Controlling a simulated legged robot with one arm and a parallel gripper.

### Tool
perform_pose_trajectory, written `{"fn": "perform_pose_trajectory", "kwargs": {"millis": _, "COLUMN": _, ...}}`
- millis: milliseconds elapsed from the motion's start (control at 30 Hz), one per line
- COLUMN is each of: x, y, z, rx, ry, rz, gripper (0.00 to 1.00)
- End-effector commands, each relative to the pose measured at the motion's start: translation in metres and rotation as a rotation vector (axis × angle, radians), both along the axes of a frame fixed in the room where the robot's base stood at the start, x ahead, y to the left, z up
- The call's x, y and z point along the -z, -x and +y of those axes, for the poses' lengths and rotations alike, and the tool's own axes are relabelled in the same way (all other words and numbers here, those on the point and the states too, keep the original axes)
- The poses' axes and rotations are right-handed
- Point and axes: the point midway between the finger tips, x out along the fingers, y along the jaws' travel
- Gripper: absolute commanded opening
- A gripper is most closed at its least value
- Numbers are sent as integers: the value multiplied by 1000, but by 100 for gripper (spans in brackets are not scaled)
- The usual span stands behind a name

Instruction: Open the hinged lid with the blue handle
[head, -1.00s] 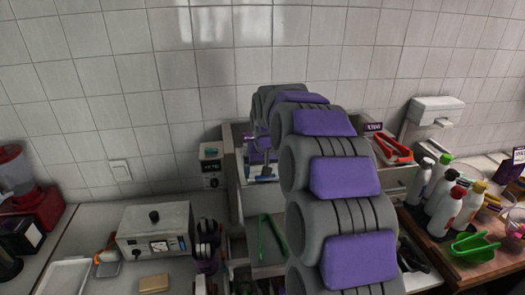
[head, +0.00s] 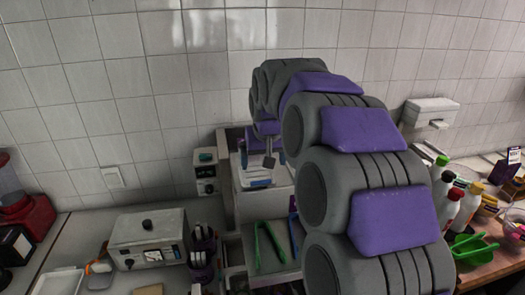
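A small blue bar (head: 260,183), which looks like the lid's blue handle, shows at the front of a pale container in the topping station (head: 229,190). The lid's hinge and most of its surface are hidden. My arm reaches across the middle of the view. My gripper (head: 268,161) is at its far end, just above the blue bar, and points down. Only a small grey part of the gripper shows. I cannot tell whether it touches the handle or how its fingers stand.
Green tongs (head: 268,247) lie in the lower front tray. A grey control box (head: 147,240) stands at the left, with a red-based blender (head: 25,215) beyond it. Bottles (head: 449,207) and a green scoop (head: 470,246) stand at the right. The tiled wall (head: 130,100) closes the back.

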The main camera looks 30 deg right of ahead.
Motion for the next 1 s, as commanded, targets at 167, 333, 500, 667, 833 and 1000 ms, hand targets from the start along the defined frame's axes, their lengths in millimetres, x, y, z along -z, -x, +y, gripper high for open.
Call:
{"fn": "perform_pose_trajectory", "kwargs": {"millis": 167, "x": -30, "y": 11, "z": 4, "rx": -1, "ry": 1, "rz": -3, "gripper": 98}}
{"fn": "perform_pose_trajectory", "kwargs": {"millis": 333, "x": -54, "y": 19, "z": 6, "rx": 0, "ry": 2, "rz": -6, "gripper": 98}}
{"fn": "perform_pose_trajectory", "kwargs": {"millis": 500, "x": -64, "y": 28, "z": 11, "rx": -5, "ry": -1, "rz": 3, "gripper": 98}}
{"fn": "perform_pose_trajectory", "kwargs": {"millis": 667, "x": -53, "y": 36, "z": 20, "rx": -21, "ry": -6, "rz": 25, "gripper": 98}}
{"fn": "perform_pose_trajectory", "kwargs": {"millis": 833, "x": -48, "y": 40, "z": 24, "rx": -27, "ry": -8, "rz": 35, "gripper": 98}}
{"fn": "perform_pose_trajectory", "kwargs": {"millis": 1000, "x": -48, "y": 41, "z": 25, "rx": -28, "ry": -8, "rz": 36, "gripper": 98}}
